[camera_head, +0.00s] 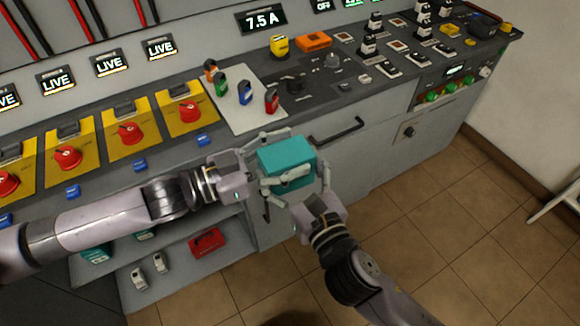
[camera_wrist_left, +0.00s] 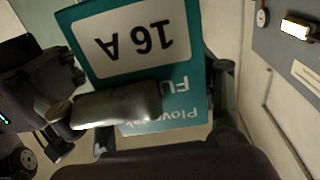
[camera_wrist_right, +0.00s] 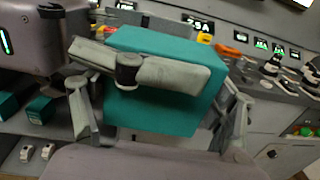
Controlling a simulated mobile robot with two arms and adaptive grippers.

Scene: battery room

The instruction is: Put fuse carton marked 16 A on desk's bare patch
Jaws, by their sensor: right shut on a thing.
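The teal fuse carton (camera_head: 285,157) is held in the air in front of the desk (camera_head: 390,88). Its white label reading 16 A shows upside down in the left wrist view (camera_wrist_left: 133,38). My right gripper (camera_head: 298,178) is shut on the carton from the front right. It also shows around the carton in the right wrist view (camera_wrist_right: 160,85). My left gripper (camera_head: 268,158) reaches in from the left, its fingers spread around the carton. A pale patch (camera_head: 233,117) on the desk top has several coloured handles along its back and right; its front left part is bare.
Yellow plates with red rotary switches (camera_head: 130,132) line the desk's left part. A black handle (camera_head: 338,131) sticks out of the cabinet front. Below, a shelf (camera_head: 180,262) holds a red box (camera_head: 207,241) and other teal cartons (camera_head: 97,254).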

